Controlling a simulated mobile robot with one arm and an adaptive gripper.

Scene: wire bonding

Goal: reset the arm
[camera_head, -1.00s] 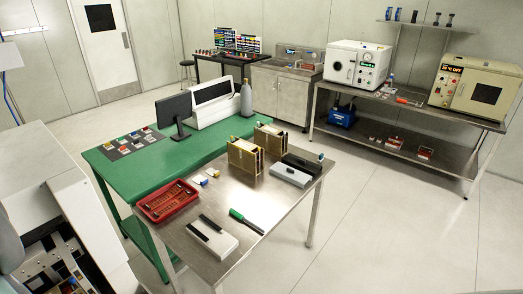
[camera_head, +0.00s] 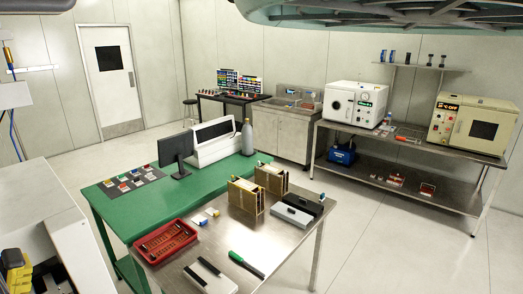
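My gripper is not clearly in view, so I cannot see its fingers or anything held in them. A large teal, ribbed shape hangs across the top right edge, very close to the camera. I cannot tell what it is.
A steel table (camera_head: 285,243) carries a red tray (camera_head: 166,240), wooden racks (camera_head: 245,196), white-and-black boxes and a green-handled tool (camera_head: 246,264). A green bench (camera_head: 115,208) holds a monitor (camera_head: 176,155). White machinery (camera_head: 85,235) stands at left. The floor at right (camera_head: 400,235) is clear.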

